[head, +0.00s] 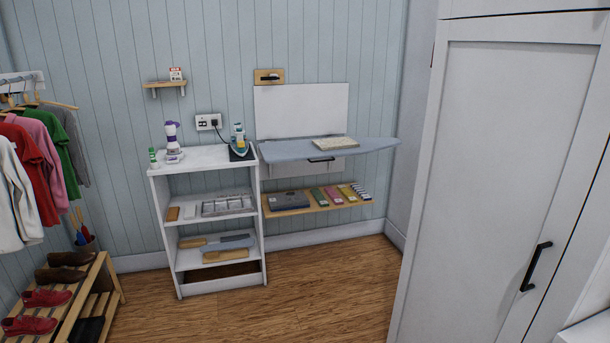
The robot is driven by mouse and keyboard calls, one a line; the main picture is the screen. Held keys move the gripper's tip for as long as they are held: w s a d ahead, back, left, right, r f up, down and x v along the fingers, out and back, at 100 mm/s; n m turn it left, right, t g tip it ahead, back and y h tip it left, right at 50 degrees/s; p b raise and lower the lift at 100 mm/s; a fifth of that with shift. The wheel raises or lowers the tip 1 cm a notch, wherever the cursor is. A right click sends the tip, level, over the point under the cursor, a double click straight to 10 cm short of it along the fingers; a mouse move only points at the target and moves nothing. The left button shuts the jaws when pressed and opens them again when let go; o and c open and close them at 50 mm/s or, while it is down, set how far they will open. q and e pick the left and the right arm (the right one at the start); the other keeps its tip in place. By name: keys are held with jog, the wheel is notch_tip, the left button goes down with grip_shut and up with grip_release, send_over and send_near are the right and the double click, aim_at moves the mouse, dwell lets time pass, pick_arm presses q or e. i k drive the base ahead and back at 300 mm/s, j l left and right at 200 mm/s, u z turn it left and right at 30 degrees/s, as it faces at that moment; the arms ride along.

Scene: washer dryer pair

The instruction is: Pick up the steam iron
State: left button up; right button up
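The steam iron (239,140) stands on the right end of the top of a white shelf unit (200,159), against the far wall. It is small in the head view and looks teal and white with a yellow part. It rests on a dark pad (242,154). A cord runs from near the iron to a wall socket (208,122) just left of it. Neither of my grippers shows in the head view, and nothing touches the iron.
A fold-out ironing board (370,145) juts from the wall right of the iron. A purple and white bottle (173,142) and a small green-capped bottle (153,158) share the shelf top. A white cabinet (500,150) fills the right. A shoe rack (75,300) stands left. The wooden floor (300,290) between is clear.

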aim_at(241, 152)
jog(key=i, duration=1.95)
